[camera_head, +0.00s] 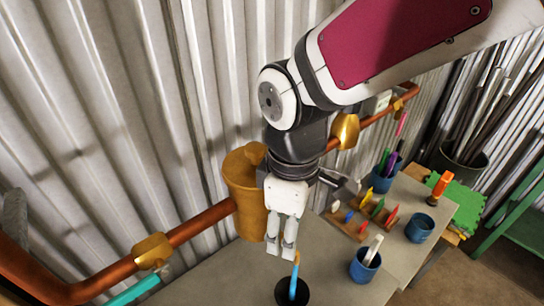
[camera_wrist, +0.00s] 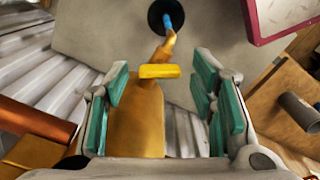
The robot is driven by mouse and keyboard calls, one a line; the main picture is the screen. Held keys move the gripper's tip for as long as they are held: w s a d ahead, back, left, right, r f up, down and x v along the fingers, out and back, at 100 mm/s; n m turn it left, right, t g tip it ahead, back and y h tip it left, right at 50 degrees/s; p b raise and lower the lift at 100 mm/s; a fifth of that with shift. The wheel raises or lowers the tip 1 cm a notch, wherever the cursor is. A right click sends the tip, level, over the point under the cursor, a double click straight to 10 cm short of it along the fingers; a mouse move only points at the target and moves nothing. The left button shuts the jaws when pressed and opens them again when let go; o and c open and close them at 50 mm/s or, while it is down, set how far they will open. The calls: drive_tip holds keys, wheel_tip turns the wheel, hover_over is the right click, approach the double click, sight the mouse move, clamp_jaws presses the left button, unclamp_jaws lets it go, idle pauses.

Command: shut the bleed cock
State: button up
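The bleed cock sits low on a large brass body (camera_head: 243,190), partly hidden behind my gripper in the head view. In the wrist view its yellow handle (camera_wrist: 160,71) lies crosswise over the brass body (camera_wrist: 135,125). A small spout (camera_wrist: 163,48) points away from it, and its tip (camera_head: 297,257) shows below my fingers in the head view. A blue stream-like strip (camera_head: 293,280) runs from the tip into a black round opening (camera_head: 290,293). My gripper (camera_head: 282,247) points down; its teal-padded fingers are spread on either side of the handle, with gaps.
A copper pipe (camera_head: 200,223) with brass fittings runs along the corrugated wall. The grey tabletop (camera_head: 225,272) holds a blue cup (camera_head: 365,265), a wooden rack (camera_head: 350,225) of coloured pieces and other cups to the right. A teal handle (camera_head: 133,290) shows at lower left.

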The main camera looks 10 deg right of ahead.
drive_tip(key=c, duration=0.9)
drive_tip(key=shift+m+p, duration=0.3)
drive_tip(key=shift+c, duration=0.3)
drive_tip(key=shift+s+m+p, duration=0.15)
drive_tip(key=shift+m+p, duration=0.75)
drive_tip(key=shift+m, duration=0.3)
drive_tip(key=shift+m+p, duration=0.95)
drive_tip(key=shift+m, duration=0.45)
drive_tip(key=o, duration=1.2)
drive_tip(key=shift+o, duration=0.2)
drive_tip(key=shift+a, duration=0.1)
